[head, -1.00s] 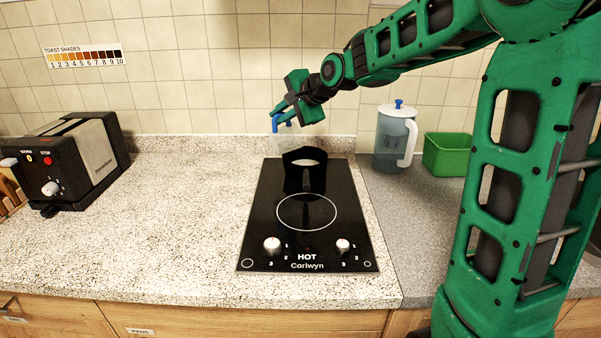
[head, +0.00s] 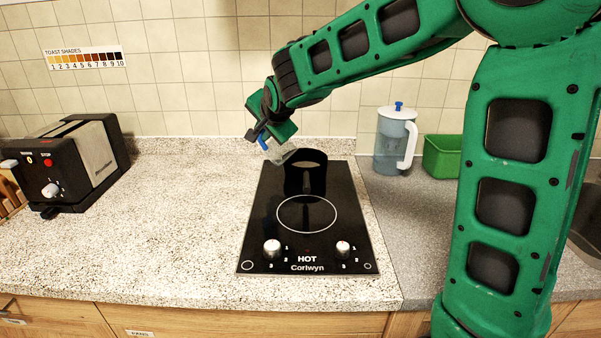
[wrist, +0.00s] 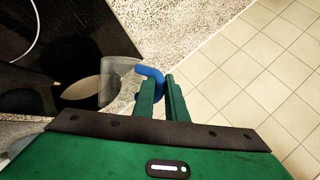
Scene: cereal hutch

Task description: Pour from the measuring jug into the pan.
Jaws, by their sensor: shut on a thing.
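The measuring jug (head: 279,157) is clear with a blue handle (head: 263,141). My gripper (head: 260,134) is shut on that handle, and the wrist view shows both fingers (wrist: 164,95) closed around it. The jug is tilted to the right, its mouth end near the left rim of the pan. The black pan (head: 305,184) stands at the back of the hob, handle towards the front. In the wrist view the clear jug wall (wrist: 118,78) overlaps the dark pan (wrist: 82,62), where a pale surface shows inside. I cannot tell what is in the jug or whether anything flows.
The black hob (head: 262,225) has an empty front ring. A lidded water jug (head: 388,150) and a green bin (head: 443,158) stand to its right. A toaster (head: 70,165) stands at far left. The counter (head: 185,215) between toaster and hob is clear.

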